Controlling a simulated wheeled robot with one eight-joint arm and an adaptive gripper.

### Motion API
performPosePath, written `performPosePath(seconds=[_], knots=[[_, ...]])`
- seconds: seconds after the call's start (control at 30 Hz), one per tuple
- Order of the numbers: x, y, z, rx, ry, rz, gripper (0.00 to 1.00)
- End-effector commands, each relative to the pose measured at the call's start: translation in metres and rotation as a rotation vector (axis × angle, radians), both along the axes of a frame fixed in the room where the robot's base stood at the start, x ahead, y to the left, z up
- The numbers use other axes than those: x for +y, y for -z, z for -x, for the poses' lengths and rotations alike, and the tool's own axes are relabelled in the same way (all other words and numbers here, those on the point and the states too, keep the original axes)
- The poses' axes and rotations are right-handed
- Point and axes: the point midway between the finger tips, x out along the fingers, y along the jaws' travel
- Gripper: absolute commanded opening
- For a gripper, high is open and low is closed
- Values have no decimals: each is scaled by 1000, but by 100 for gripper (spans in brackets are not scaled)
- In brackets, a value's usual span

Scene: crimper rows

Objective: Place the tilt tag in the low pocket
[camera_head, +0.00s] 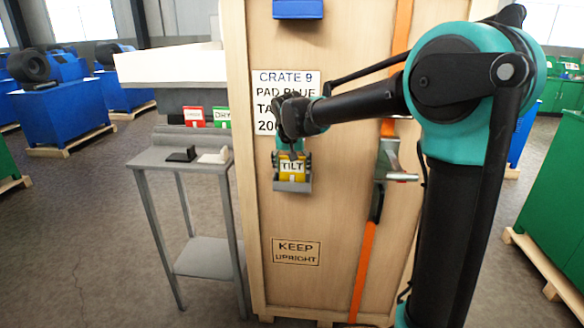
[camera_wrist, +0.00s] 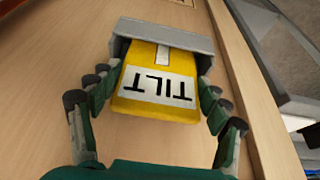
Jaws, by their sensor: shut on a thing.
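The tilt tag (camera_head: 292,167) is a yellow block with a white label reading TILT. It is upright in front of the wooden crate, and its label also shows in the wrist view (camera_wrist: 158,84). The low pocket (camera_head: 292,187) is a grey holder on the crate face. In the wrist view the tag's far end lies within the rim of the pocket (camera_wrist: 190,44); how deep it sits is hidden. My gripper (camera_head: 292,158) is shut on the tag, with fingers along both sides in the wrist view (camera_wrist: 156,88).
The crate (camera_head: 330,215) carries a blue holder (camera_head: 298,8) higher up, a placard and an orange strap (camera_head: 364,270) with a metal buckle (camera_head: 388,165) right of the pocket. A grey stand (camera_head: 160,157) at left holds a black and a white piece.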

Motion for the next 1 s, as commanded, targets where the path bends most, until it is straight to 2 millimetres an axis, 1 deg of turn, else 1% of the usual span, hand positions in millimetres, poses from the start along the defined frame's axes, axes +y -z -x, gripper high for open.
performPosePath(seconds=[0.07,0.1,0.23,0.57,0.67,0.77,1.0], knots=[[0,2,0,0,0,0,48],[0,2,0,0,0,0,82],[0,2,0,0,0,0,97],[0,1,0,0,0,0,97],[0,-4,1,0,0,0,97],[0,-16,6,0,0,0,97],[1,-61,25,0,-2,0,97]])
